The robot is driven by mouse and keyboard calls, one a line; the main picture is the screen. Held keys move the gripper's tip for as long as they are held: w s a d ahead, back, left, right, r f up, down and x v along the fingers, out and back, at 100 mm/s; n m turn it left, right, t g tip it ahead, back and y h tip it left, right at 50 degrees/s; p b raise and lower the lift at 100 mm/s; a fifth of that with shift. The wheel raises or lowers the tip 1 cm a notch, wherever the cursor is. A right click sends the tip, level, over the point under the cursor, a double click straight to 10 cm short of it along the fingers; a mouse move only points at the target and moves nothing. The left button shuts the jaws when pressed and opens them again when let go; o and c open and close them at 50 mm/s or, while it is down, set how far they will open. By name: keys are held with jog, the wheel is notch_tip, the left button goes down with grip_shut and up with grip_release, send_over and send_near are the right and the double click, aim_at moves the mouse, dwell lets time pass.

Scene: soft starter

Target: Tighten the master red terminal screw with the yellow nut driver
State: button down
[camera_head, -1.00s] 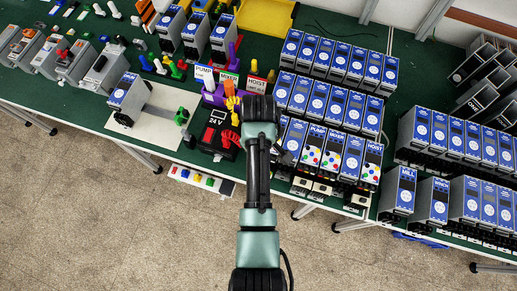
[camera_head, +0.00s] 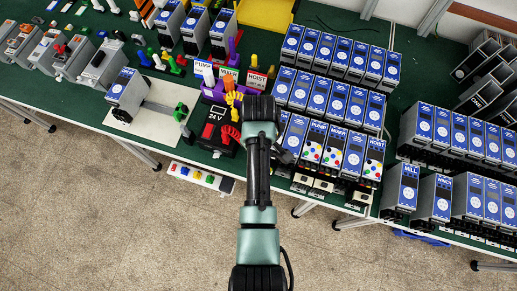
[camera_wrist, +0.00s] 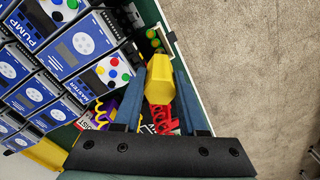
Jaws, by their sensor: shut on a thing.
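My gripper (camera_wrist: 160,92) has blue fingers closed on the yellow nut driver (camera_wrist: 158,77), which shows between them in the wrist view. In the head view my own arm hides the gripper's tips and most of what lies under them. In the wrist view a blue-faced unit with coloured round terminals (camera_wrist: 107,73) stands left of the fingers, apart from the driver. One of its terminals is red (camera_wrist: 114,62). The driver's working end and any contact with a screw cannot be made out.
Rows of blue-faced units (camera_head: 318,97) stand right of my arm in the head view. A 24 V box (camera_head: 213,128) with a red coiled cable (camera_head: 228,134) sits left of it. The floor (camera_wrist: 250,80) fills the wrist view's right side.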

jog(key=shift+f, duration=0.5)
jog(key=shift+r, duration=0.1)
jog(key=shift+r+n+p, duration=0.1)
jog(key=shift+n+p, duration=0.25)
jog(key=shift+n, duration=2.15)
